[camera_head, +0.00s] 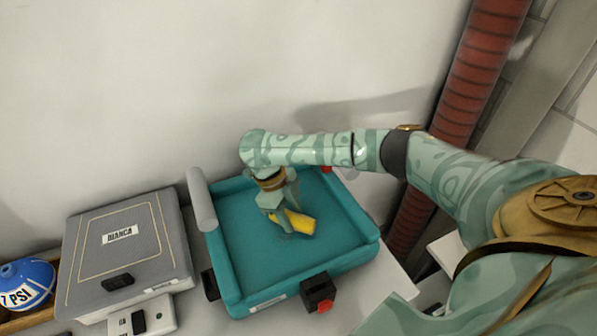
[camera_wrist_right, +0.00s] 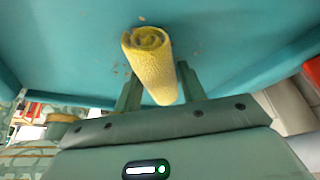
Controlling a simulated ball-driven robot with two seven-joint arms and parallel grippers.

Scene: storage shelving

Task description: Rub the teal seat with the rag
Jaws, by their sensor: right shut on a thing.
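The teal seat (camera_head: 240,251) lies on a pale surface in the head view, with a raised rim around a flat inner face. Its teal face (camera_wrist_right: 235,45) fills most of the right wrist view, with a few small dark specks near the rag. The rag (camera_head: 301,222) is yellow and rolled up; it also shows in the right wrist view (camera_wrist_right: 152,75). My right gripper (camera_head: 279,212) is shut on the rag and holds it at the seat's inner face. I cannot tell whether the rag touches the face. My left gripper is out of view.
A grey case labelled BIANCA (camera_head: 122,250) stands left of the seat. A blue ball-like object (camera_head: 25,284) sits at the far left. A grey roll (camera_head: 201,199) lies along the seat's left rim. A black block (camera_head: 318,291) is at its front. A red ribbed pipe (camera_head: 470,80) rises at the right.

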